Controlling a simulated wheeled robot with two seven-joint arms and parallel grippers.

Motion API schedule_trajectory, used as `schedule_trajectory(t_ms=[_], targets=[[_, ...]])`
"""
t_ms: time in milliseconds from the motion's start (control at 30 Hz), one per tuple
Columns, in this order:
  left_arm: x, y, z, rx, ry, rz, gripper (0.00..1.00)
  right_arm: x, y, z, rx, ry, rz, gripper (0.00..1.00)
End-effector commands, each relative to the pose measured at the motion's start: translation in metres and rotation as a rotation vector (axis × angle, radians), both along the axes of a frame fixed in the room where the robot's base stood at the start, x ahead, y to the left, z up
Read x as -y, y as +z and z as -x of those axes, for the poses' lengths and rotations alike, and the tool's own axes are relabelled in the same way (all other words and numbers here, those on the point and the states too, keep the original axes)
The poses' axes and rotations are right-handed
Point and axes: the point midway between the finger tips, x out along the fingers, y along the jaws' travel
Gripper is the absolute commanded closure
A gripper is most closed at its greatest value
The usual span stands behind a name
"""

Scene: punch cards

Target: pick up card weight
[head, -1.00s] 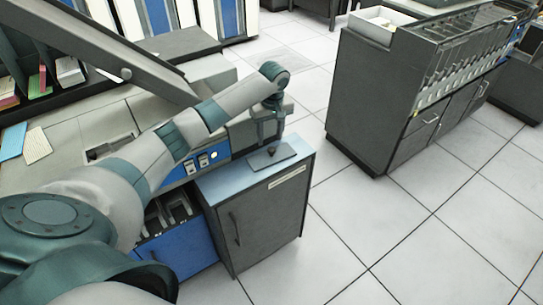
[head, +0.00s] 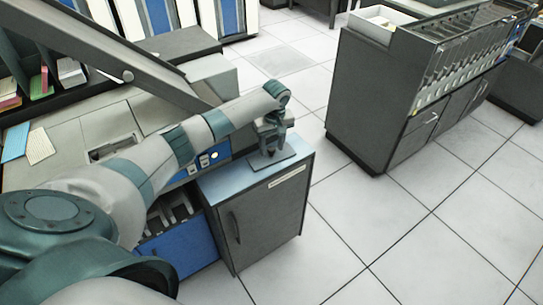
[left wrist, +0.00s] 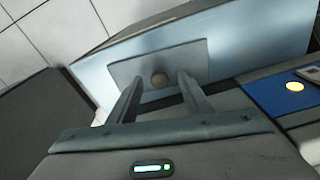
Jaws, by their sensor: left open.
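The card weight is a flat grey plate (head: 266,170) with a small round knob. It lies on the pale blue top of a low grey cabinet. In the left wrist view the knob (left wrist: 159,79) stands near the plate's middle. My left gripper (head: 270,150) points down just over the weight, open. In the left wrist view its two fingers (left wrist: 161,80) lie either side of the knob, with gaps on both sides. I cannot tell how far the fingertips are above the plate. My right gripper is not in view.
The cabinet top (head: 224,190) is otherwise clear. A blue open drawer (head: 180,246) and a machine with a lit button (head: 214,156) are at its left. A large grey card machine (head: 375,100) stands at right, with open tiled floor (head: 400,235) between.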

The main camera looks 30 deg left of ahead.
Motion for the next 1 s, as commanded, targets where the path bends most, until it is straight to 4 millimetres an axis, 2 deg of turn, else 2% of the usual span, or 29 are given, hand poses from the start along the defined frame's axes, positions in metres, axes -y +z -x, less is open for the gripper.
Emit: schedule_trajectory(t_ms=[167, 233, 367, 400, 800, 1000], targets=[[0.000, 0.000, 0.000, 0.000, 0.000, 0.000, 0.55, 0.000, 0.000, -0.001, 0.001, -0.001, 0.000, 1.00], [0.000, 0.000, 0.000, 0.000, 0.000, 0.000, 0.67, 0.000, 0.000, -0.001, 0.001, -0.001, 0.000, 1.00], [0.000, 0.000, 0.000, 0.000, 0.000, 0.000, 0.98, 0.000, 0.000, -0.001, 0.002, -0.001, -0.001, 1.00], [0.000, 0.000, 0.000, 0.000, 0.000, 0.000, 1.00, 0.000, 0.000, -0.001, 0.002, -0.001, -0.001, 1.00], [0.000, 0.002, -0.001, 0.001, 0.001, 0.000, 1.00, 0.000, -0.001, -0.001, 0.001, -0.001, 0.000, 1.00], [0.000, 0.014, -0.001, 0.003, 0.000, 0.001, 1.00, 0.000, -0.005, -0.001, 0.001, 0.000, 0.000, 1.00]])
